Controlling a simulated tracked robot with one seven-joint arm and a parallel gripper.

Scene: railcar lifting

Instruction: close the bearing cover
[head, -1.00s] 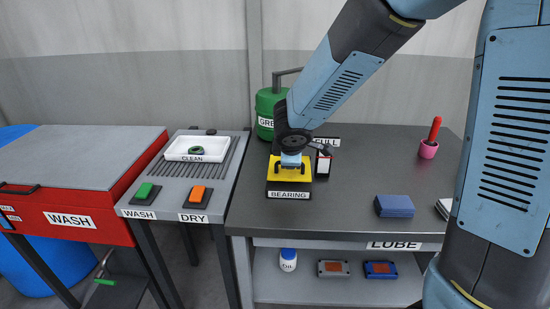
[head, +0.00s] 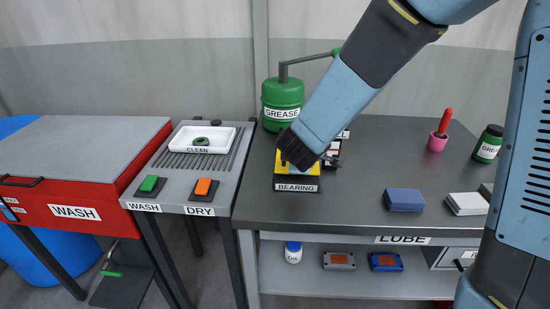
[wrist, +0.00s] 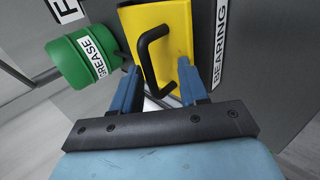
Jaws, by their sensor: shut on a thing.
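The yellow bearing cover (wrist: 165,45) has a black bar handle (wrist: 146,62) and fills the upper middle of the wrist view. In the head view, a strip of yellow (head: 281,168) shows above the BEARING label (head: 297,188), on the lube table. My gripper (wrist: 160,80) has its two blue fingers on either side of the cover's near part and handle end, shut on the cover. The exact contact is hard to see. In the head view my wrist hides the fingertips and most of the cover, so how far it stands open cannot be told.
The green grease can (head: 283,103) stands close behind the bearing, left of my gripper in the wrist view. The table front is clear.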

